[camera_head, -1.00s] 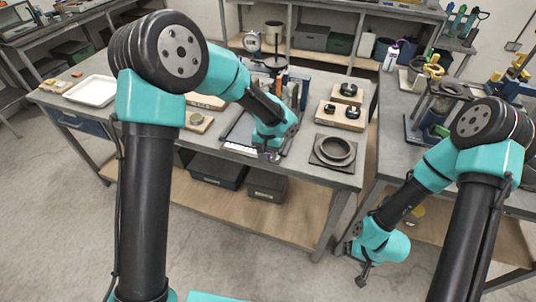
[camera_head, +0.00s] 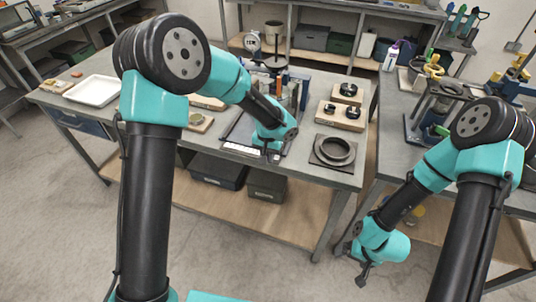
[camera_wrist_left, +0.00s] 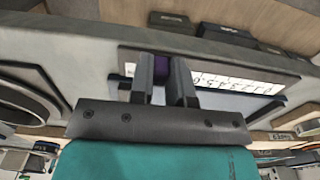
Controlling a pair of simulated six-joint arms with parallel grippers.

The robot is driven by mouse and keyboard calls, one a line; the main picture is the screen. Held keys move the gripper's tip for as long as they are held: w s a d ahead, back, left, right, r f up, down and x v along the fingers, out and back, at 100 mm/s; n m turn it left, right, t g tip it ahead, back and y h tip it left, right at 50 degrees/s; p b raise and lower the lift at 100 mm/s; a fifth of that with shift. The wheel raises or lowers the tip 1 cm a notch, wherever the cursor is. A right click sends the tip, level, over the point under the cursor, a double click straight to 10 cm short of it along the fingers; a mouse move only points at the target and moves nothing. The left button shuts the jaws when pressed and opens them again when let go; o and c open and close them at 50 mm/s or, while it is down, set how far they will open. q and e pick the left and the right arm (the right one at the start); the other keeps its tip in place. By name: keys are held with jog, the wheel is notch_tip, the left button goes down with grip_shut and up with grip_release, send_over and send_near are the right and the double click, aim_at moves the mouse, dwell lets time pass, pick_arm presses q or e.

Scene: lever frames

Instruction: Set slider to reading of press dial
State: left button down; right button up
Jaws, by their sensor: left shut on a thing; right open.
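The white press dial (camera_head: 252,41) stands at the back of the near bench; its reading is too small to make out. The slider's white numbered scale (camera_head: 242,149) lies along the bench's front edge, and it also shows in the left wrist view (camera_wrist_left: 232,82). My left gripper (camera_head: 273,157) is at the right part of this scale in the head view. In the left wrist view its fingers (camera_wrist_left: 164,92) are shut on the purple slider knob (camera_wrist_left: 161,66), which they partly hide. My right gripper (camera_head: 362,274) is open and empty, low in front of the right bench.
A round dark ring on a square plate (camera_head: 334,150) lies right of my left gripper. A wooden block with black knobs (camera_head: 341,115) sits behind it. A white tray (camera_head: 93,91) is at the bench's left. Grey bins (camera_head: 218,169) stand on the shelf below.

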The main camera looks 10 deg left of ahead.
aim_at(250, 154)
pick_arm(q)
jog(key=shift+a, duration=0.1)
jog(key=a, duration=0.4)
jog(key=w+a, duration=0.1)
jog(key=a, duration=0.1)
jog(key=shift+w+a, duration=0.1)
jog(key=shift+a, duration=0.25)
jog(key=c, duration=1.1)
grip_release()
jog(key=shift+r, duration=0.1)
notch_tip(250, 154, up, 17)
jog(key=shift+r, duration=0.15)
